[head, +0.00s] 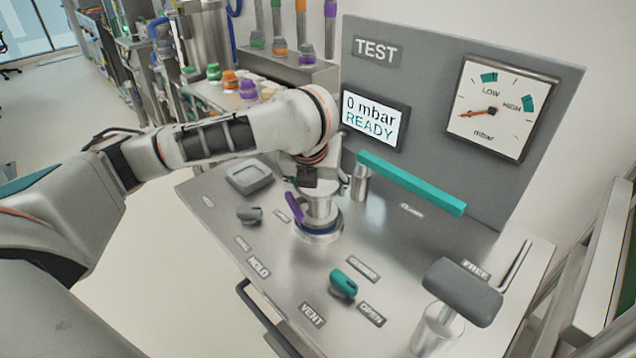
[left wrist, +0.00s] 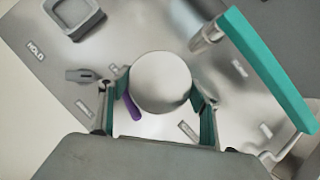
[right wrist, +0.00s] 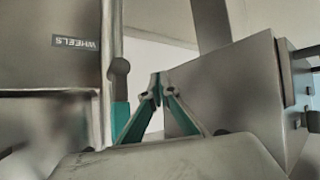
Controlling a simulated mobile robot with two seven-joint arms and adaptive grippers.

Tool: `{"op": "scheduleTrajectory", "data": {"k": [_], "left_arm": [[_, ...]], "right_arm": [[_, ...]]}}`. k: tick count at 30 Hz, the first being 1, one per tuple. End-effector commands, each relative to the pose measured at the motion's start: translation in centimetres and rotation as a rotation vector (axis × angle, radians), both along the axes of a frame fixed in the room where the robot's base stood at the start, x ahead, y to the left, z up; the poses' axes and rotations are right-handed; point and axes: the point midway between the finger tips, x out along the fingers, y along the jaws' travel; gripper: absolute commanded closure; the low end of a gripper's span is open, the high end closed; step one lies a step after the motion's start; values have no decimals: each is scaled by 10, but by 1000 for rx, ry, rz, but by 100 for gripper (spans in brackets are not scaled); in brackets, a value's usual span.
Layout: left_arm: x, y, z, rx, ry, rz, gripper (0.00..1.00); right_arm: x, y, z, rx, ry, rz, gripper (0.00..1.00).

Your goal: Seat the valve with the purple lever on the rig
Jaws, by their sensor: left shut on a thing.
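The valve is a metal cylinder (head: 320,209) with a purple lever (head: 294,207). It stands upright over a round blue-ringed seat (head: 318,232) on the rig's steel top. I cannot tell whether a small gap is left under it. My left gripper (head: 318,184) is over the valve from above. In the left wrist view its teal pads (left wrist: 161,112) are closed on both sides of the valve's round top (left wrist: 160,82), with the purple lever (left wrist: 132,107) beside the left pad. My right gripper (right wrist: 157,84) is shut and empty, away from the rig.
A teal clamp bar (head: 410,184) lies behind the valve. A grey-padded handle (head: 462,291) marked FREE stands at front right. A teal knob (head: 343,284) and a grey knob (head: 249,214) sit nearby. The screen (head: 373,117) reads 0 mbar READY. More valves stand on a back shelf (head: 215,95).

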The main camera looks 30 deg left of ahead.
Motion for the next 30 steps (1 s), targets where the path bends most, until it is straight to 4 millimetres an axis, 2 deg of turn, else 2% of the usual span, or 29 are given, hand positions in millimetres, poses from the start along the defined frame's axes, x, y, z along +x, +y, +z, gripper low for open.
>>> {"op": "scheduleTrajectory", "data": {"k": [30], "left_arm": [[1, 0, -14, 0, -5, 0, 89]], "right_arm": [[-1, 0, -5, 0, 3, 0, 100]]}}
